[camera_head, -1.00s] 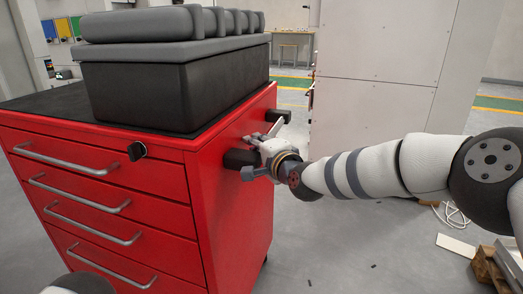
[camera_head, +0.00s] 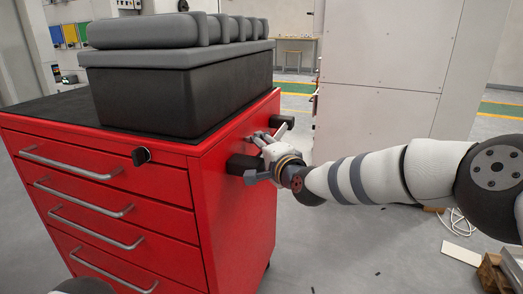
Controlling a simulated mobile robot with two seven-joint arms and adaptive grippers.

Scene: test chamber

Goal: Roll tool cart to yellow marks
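The red tool cart (camera_head: 233,208) fills the left and middle of the view, with several drawers and a dark top. On its right side is a side handle with black end mounts (camera_head: 243,163) and a pale bar between them. My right gripper (camera_head: 259,157) is at this handle, its fingers at the bar and close to the cart's side. The fingertips are partly hidden, so I cannot tell whether they are closed on the bar. My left gripper is out of view. Yellow lines with a green band (camera_head: 500,110) run across the floor at the back right.
A black case with a grey padded lid (camera_head: 180,85) stands on the cart. A tall pale cabinet (camera_head: 375,115) stands behind my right arm. A white plate (camera_head: 461,254), a cable and a wooden pallet (camera_head: 492,275) lie at lower right. Floor right of the cart is mostly clear.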

